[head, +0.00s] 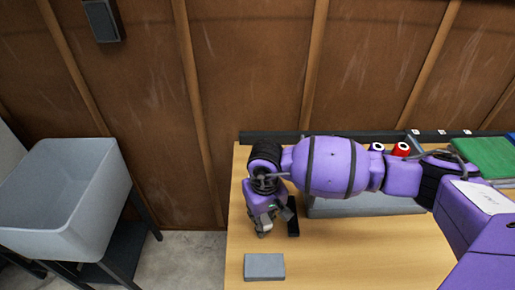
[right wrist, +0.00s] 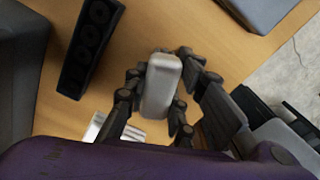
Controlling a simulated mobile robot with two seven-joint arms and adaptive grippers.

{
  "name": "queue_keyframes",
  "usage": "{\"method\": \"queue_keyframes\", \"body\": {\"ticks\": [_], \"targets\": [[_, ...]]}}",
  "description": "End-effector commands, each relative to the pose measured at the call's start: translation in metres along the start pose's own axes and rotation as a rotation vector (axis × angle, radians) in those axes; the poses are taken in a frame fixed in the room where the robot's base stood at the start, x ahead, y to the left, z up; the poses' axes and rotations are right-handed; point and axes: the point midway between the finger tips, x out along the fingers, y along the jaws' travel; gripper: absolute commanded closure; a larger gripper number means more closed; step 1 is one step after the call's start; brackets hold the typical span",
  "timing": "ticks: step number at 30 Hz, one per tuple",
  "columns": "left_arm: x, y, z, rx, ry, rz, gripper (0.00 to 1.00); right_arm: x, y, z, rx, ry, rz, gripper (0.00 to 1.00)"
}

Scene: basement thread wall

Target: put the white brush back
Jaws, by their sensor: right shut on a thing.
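My right gripper (head: 266,222) is over the left part of the wooden table, its arm reaching in from the right. In the right wrist view my right gripper (right wrist: 165,108) is shut on a pale, rounded block, which I take for the white brush (right wrist: 162,85). The fingers are on both sides of it and hide its lower part. In the head view the brush cannot be made out clearly behind the gripper. A black holder with several round holes (right wrist: 90,45) is on the table beside the gripper; it also shows in the head view (head: 293,217). My left gripper is not in view.
A grey box (head: 264,266) lies near the table's left edge. A grey tray (head: 365,208) is partly behind my arm. A red spool (head: 402,149) and a green item (head: 487,156) are at the back. A pale sink (head: 60,190) stands left. The table's front middle (head: 350,255) is clear.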

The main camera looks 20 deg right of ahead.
Motion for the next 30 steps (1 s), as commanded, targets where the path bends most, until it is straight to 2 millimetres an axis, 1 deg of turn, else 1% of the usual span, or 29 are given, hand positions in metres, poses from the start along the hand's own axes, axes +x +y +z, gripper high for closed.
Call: {"method": "queue_keyframes", "body": {"ticks": [4,8,9,13,23,24,26,29,30], "targets": [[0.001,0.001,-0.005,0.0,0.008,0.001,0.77,-0.001,0.0,-0.001,0.0,0.001,0.0,1.0],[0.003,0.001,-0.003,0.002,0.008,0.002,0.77,0.004,0.0,0.0,0.0,0.0,0.0,1.0],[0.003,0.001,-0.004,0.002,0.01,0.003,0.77,0.004,0.0,0.0,0.0,0.0,0.0,0.74],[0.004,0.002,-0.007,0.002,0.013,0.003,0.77,0.003,0.0,0.0,0.0,0.0,0.0,0.58],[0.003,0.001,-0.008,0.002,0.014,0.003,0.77,0.0,0.0,0.0,0.0,0.001,0.0,0.58],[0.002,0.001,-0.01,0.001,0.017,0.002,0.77,-0.003,0.0,-0.001,0.0,0.002,0.0,0.58],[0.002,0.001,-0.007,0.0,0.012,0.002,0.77,-0.009,0.0,-0.002,0.0,0.004,0.0,0.58],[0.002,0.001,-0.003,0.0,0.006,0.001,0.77,-0.025,0.001,-0.002,-0.001,0.005,0.001,0.58],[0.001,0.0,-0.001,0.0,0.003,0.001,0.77,-0.033,0.0,-0.001,-0.003,0.005,0.001,0.58]]}}
